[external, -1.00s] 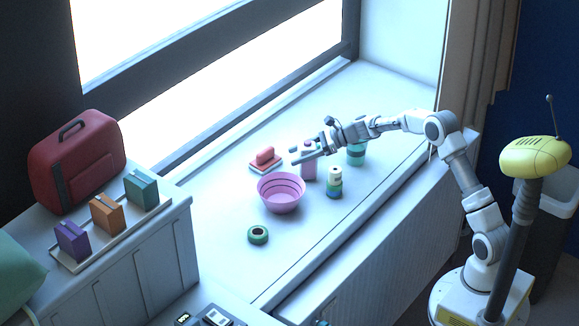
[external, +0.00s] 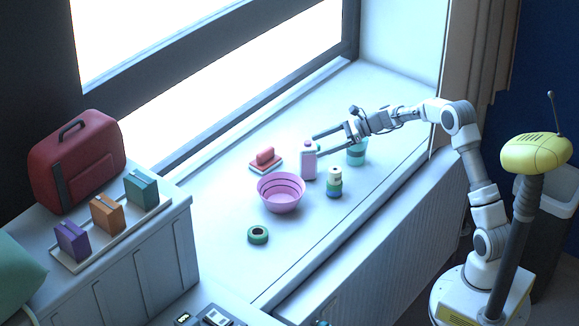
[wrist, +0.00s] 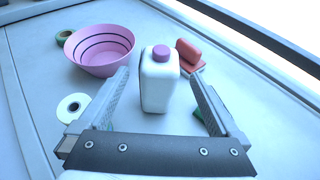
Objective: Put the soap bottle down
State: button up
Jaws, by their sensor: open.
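In the wrist view the soap bottle (wrist: 160,82) looks white with a mauve cap and stands ahead of the open fingers. My gripper (external: 333,143) is open and empty, just right of the bottle in the external view. In the wrist view my gripper (wrist: 162,95) has its two fingers spread, one on each side of the bottle's near part, with gaps to it.
The front left of the sill is clear.

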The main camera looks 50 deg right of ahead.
jog(key=v, duration=0.3)
jog(key=shift+s+d+r, duration=0.15)
jog(key=shift+s+d, duration=0.1)
jog(key=s+a+r+n+g+h+p, duration=0.25)
jog(key=s+a+r+n, duration=0.4)
jog(key=s, duration=0.35)
jog(key=s+a+r+n+g+h+p, duration=0.1)
jog(key=s+a+r+n+g+p, duration=0.2)
jog(key=s+a+r+n, duration=0.55)
jog(key=s+d+n+h+p, duration=0.2)
jog(key=s+n, duration=0.4)
jog(key=s, duration=0.5)
jog(key=s+d+r+n+t+h+p, duration=0.1)
jog(key=s+d+n+h+p, duration=0.2)
jog(key=s+n, duration=0.3)
jog(key=shift+s+r+h, duration=0.35)
jog(key=shift+s+h, duration=0.2)
jog(key=shift+s, duration=1.95)
jog(key=shift+t, duration=0.25)
